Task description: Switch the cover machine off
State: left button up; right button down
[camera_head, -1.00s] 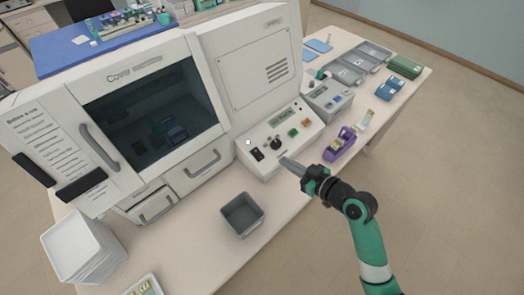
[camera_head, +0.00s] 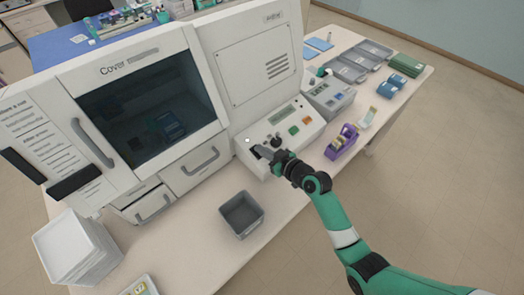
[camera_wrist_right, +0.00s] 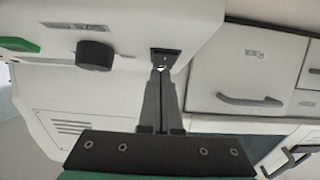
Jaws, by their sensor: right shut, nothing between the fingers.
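The cover machine (camera_head: 110,120) is a large white cabinet with a dark window at the left in the head view. Its sloped control panel (camera_head: 288,114) carries a black knob (camera_head: 275,141), a green button (camera_head: 294,130) and an orange button (camera_head: 307,120). My right gripper (camera_head: 259,150) is shut and empty at the panel's lower left. It largely hides the black switch there. In the right wrist view the shut fingertips (camera_wrist_right: 160,68) are at the edge of the black switch (camera_wrist_right: 166,55). I cannot tell if they touch it. My left gripper is not in view.
A grey open bin (camera_head: 241,214) stands on the table in front of the machine. A grey device (camera_head: 328,95) and a purple holder (camera_head: 341,142) stand right of the panel. White stacked trays (camera_head: 75,248) are at the front left. Drawer handles stick out below the window.

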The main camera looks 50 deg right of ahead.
jog(key=shift+w+f+b, duration=0.2)
jog(key=shift+f+b, duration=0.2)
jog(key=shift+b, duration=0.2)
jog(key=shift+r, duration=0.15)
jog(key=shift+r+p, duration=0.1)
jog(key=shift+p, duration=0.2)
jog(key=shift+r+p, duration=0.6)
jog(key=shift+r, duration=0.15)
jog(key=shift+r, duration=0.1)
